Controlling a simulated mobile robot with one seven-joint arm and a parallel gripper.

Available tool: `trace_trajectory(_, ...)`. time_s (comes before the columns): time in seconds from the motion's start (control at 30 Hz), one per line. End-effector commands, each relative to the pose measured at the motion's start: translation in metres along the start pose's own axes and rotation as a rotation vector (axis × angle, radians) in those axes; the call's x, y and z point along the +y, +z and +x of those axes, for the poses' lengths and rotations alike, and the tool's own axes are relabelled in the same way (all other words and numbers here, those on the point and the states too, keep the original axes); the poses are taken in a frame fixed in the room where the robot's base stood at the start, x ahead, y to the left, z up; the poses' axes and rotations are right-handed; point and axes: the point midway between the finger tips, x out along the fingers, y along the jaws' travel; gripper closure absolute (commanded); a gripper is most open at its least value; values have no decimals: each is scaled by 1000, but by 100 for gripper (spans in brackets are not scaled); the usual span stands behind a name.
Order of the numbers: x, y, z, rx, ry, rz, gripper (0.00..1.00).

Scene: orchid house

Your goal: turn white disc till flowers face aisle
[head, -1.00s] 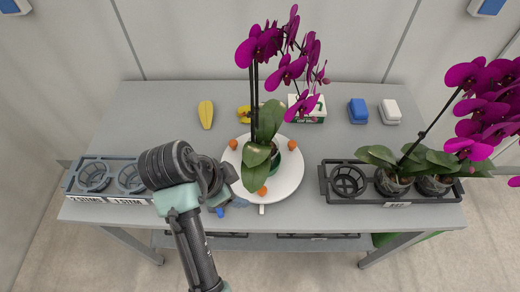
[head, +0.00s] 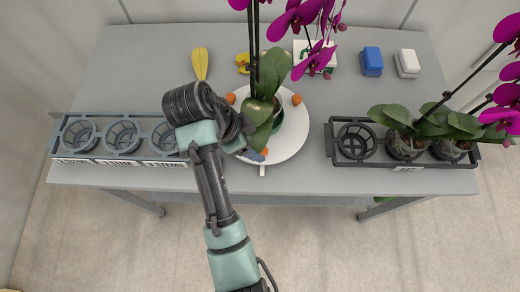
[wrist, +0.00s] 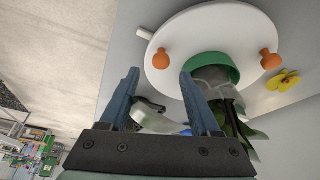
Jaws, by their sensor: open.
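The white disc (head: 293,143) lies on the grey bench with orange knobs around its rim and a small white tab (head: 262,171) at its front. A potted orchid with purple flowers (head: 300,20) stands on it; the flowers hang to the right of the stems, partly out of frame. The green pot shows in the wrist view (wrist: 215,66). My gripper (wrist: 160,72) is open at the disc's front left edge. In the wrist view an orange knob (wrist: 162,58) appears between the fingertips; I cannot tell whether they touch it. My arm hides the disc's left front.
Another tray (head: 352,143) with two orchids is at right. A yellow object (head: 200,63), a yellow tool (head: 243,62), a white-green box (head: 315,58), a blue block (head: 371,61) and a white block (head: 407,63) lie behind.

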Motion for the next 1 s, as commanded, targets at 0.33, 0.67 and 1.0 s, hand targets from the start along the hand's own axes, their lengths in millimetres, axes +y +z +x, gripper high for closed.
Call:
trace_trajectory(0.33,0,0,45,1,0,0,36)
trace_trajectory(0.67,0,0,48,1,-1,0,36)
trace_trajectory(1.0,0,0,48,1,-1,0,96)
